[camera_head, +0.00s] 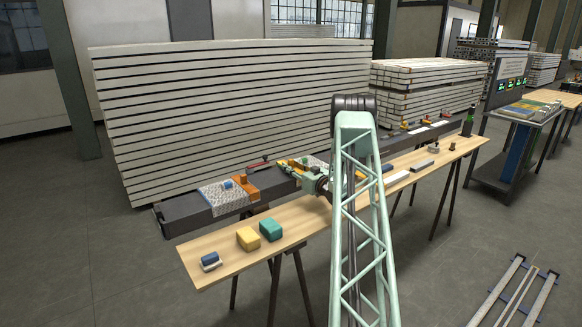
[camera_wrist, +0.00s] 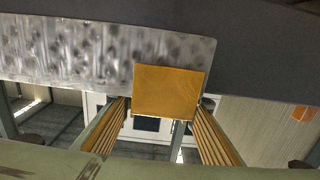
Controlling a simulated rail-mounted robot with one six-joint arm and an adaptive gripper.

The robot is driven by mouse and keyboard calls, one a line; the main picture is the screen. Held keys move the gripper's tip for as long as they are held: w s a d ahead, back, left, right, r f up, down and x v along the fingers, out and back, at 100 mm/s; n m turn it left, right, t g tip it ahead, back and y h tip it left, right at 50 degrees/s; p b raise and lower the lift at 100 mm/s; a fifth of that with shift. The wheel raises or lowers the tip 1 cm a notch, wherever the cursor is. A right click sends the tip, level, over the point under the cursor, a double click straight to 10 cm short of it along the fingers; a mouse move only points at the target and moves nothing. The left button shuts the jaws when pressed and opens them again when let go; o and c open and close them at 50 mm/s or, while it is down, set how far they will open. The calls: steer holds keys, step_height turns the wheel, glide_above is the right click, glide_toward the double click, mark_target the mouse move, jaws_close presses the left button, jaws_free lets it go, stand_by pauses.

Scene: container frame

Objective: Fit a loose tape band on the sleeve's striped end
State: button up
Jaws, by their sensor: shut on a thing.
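My gripper (camera_wrist: 167,108) has a ribbed orange finger on each side of a flat orange square piece, likely the tape band (camera_wrist: 168,92), and is shut on it. The band overlaps the lower right end of a mottled grey sleeve (camera_wrist: 85,52) in the wrist view; I cannot tell whether it touches the sleeve. In the head view my gripper (camera_head: 322,184) is over the dark beam, partly hidden by my arm. Another mottled grey sleeve (camera_head: 212,197) with an orange end (camera_head: 243,187) lies on the beam to the left. I cannot make out stripes.
The dark beam (camera_head: 185,215) runs behind a wooden bench (camera_head: 205,270). On the bench are a yellow block (camera_head: 248,238), a teal block (camera_head: 272,230) and a blue-and-white item (camera_head: 210,261). A stack of boards (camera_head: 230,110) stands behind.

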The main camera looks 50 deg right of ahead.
steer(key=shift+f, duration=0.3)
steer(key=o, duration=0.8)
steer(key=shift+s, duration=0.1)
steer(key=shift+v, duration=5.95)
steer(key=shift+r, duration=0.1)
steer(key=shift+r, duration=0.1)
